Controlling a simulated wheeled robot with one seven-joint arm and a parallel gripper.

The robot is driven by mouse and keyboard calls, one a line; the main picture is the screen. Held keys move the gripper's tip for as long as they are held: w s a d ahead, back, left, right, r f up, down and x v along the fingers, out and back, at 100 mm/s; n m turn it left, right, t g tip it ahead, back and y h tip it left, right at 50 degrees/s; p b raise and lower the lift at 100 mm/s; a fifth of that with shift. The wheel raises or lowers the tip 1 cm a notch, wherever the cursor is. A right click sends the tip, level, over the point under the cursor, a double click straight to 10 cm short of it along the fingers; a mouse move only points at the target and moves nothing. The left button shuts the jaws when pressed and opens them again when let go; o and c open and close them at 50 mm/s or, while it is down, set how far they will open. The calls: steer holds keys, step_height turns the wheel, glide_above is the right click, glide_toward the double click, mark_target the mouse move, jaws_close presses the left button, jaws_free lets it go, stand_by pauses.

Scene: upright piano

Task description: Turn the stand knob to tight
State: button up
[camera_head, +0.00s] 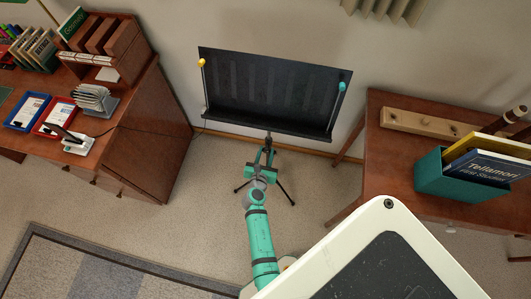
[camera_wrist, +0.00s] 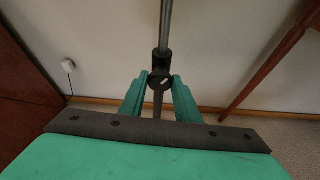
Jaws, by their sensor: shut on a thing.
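The black music stand (camera_head: 268,92) stands upright against the wall in the head view, with a yellow clip at its left and a teal clip at its right. The stand's grey pole (camera_wrist: 166,30) runs down the middle of the wrist view into a dark collar. The stand knob (camera_wrist: 160,82) is dark and round with a pale mark that slants. My gripper (camera_wrist: 160,88) has its teal fingers on both sides of the knob and is shut on it. In the head view my gripper (camera_head: 262,174) is at the pole below the desk, and the knob is hidden there.
A wooden desk (camera_head: 150,135) with trays and books stands at the left. A wooden table (camera_head: 385,165) with a teal book box (camera_head: 440,180) stands at the right. The stand's tripod legs (camera_head: 284,190) spread on the open floor between them.

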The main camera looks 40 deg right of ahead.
steer(key=m+t+y, duration=0.1)
steer(key=m, duration=0.1)
steer(key=shift+s+m, duration=0.1)
steer(key=shift+m, duration=0.3)
steer(key=shift+s+d+f+m+t+y, duration=0.15)
steer(key=shift+m+t+y, duration=0.25)
steer(key=shift+m+t, duration=0.6)
steer(key=m+t, duration=0.1)
steer(key=m, duration=0.2)
steer(key=shift+y, duration=0.3)
steer(key=m+t, duration=0.2)
steer(key=m, duration=0.1)
steer(key=shift+f, duration=0.15)
steer(key=m+t, duration=0.1)
steer(key=m, duration=0.2)
steer(key=shift+f+m, duration=0.1)
steer(key=shift+m, duration=0.2)
steer(key=m+t+h, duration=0.1)
steer(key=m, duration=0.2)
steer(key=shift+m+h, duration=0.4)
steer(key=m+h, duration=0.1)
steer(key=m, duration=0.3)
steer(key=shift+f+h, duration=0.15)
steer(key=shift+h, duration=0.25)
steer(key=shift+m+h, duration=0.9)
steer(key=shift+m, duration=1.5)
